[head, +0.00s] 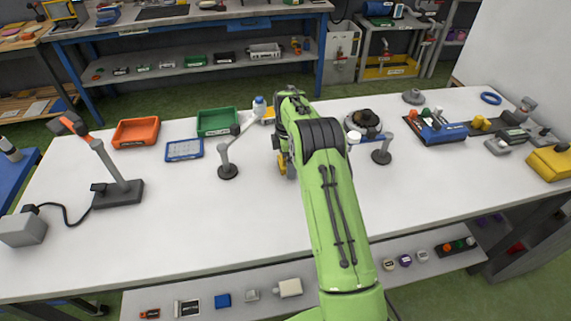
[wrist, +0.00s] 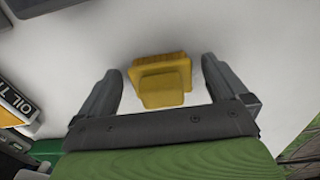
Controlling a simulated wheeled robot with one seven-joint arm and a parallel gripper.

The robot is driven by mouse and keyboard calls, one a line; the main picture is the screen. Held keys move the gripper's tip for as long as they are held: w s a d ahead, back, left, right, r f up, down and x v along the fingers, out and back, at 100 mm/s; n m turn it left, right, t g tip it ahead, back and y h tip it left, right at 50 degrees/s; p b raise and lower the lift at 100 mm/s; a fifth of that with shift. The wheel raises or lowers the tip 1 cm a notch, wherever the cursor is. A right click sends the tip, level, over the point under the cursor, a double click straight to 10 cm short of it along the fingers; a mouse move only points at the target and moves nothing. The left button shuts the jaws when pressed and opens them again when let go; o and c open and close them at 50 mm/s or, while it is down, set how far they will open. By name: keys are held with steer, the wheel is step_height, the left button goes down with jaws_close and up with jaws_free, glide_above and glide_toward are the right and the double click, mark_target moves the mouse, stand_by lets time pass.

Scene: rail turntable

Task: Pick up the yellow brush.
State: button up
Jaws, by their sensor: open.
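The yellow brush (wrist: 162,88) is on the white tabletop in the wrist view, its broad block showing between my fingers. In the head view only a yellow part of it (head: 282,165) shows at the left of my arm; the rest is hidden. My gripper (wrist: 160,68) is open, with one dark finger on each side of the brush and white gaps between. I cannot tell how far the fingertips are above the table.
A yellow item with an "OIL T..." label (wrist: 16,103) is at the left of the wrist view. In the head view, small stands (head: 228,170) (head: 381,156) flank my arm. A green tray (head: 217,123) and an orange tray (head: 136,132) are at the back left. The front tabletop is clear.

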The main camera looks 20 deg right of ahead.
steer(key=shift+r, duration=0.1)
steer(key=shift+c, duration=0.5)
steer(key=c, duration=1.1)
step_height(320, 180, up, 10)
steer(key=shift+r+p, duration=0.1)
steer(key=shift+p, duration=1)
steer(key=shift+c, duration=0.2)
steer(key=o, duration=0.5)
steer(key=shift+c, duration=1.5)
